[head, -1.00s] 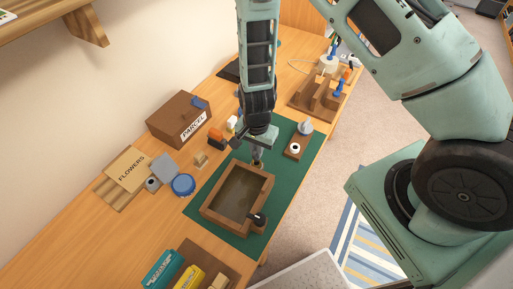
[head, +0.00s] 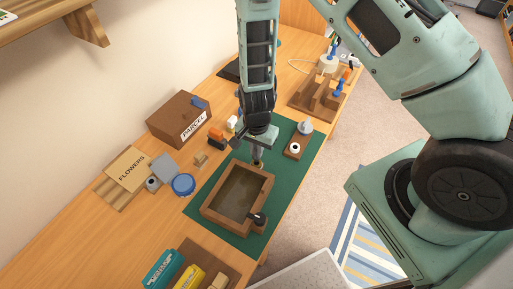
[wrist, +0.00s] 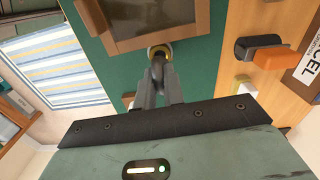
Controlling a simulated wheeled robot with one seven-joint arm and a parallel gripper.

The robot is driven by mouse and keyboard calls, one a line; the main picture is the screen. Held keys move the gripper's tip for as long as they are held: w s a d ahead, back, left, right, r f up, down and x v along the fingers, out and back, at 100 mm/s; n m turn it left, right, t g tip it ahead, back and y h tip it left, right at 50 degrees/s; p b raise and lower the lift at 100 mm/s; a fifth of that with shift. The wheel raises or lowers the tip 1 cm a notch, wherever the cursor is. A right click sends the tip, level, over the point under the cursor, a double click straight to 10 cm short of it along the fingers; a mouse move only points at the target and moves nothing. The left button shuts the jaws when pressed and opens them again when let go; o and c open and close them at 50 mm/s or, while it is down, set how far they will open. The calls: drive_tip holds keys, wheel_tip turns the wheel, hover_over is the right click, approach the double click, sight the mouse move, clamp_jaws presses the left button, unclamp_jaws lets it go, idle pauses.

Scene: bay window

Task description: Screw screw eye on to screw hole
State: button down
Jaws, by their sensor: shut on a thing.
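A wooden frame (head: 209,212) with a dark olive panel lies on the green mat. My gripper (head: 257,161) is over the middle of the frame's far edge, pointing down. In the wrist view my gripper (wrist: 160,82) is shut on a small dark grey piece, which I take for the screw eye (wrist: 159,57). The piece stands at a brass-coloured ring (wrist: 166,47) on the frame's edge, apparently around the screw hole. The fingers and the piece hide the hole itself, so I cannot tell how deep the piece sits.
A black knob (head: 258,218) is at the frame's near right corner. A wooden block (head: 294,152) with a white ring and grey piece stands right on the green mat (head: 281,185). A parcel box (head: 176,119), blue round item (head: 183,184) and flowers packet (head: 128,168) lie left.

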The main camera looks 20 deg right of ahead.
drive_tip(key=shift+f+b, duration=1)
drive_tip(key=shift+f, duration=0.4)
idle(0.4)
drive_tip(key=c, duration=1.4)
unclamp_jaws()
drive_tip(key=shift+r, duration=0.1)
wheel_tip(320, 180, up, 17)
drive_tip(key=shift+r, duration=0.15)
drive_tip(key=s+a+r+n, duration=0.3)
drive_tip(key=s+r+n, duration=0.3)
drive_tip(key=s+n, duration=0.3)
drive_tip(key=s+a+r+n, duration=0.3)
drive_tip(key=s+r+n, duration=0.4)
drive_tip(key=s+n, duration=0.2)
drive_tip(key=shift+s+a+y, duration=0.15)
drive_tip(key=shift+s+y, duration=0.15)
drive_tip(key=shift+s, duration=0.25)
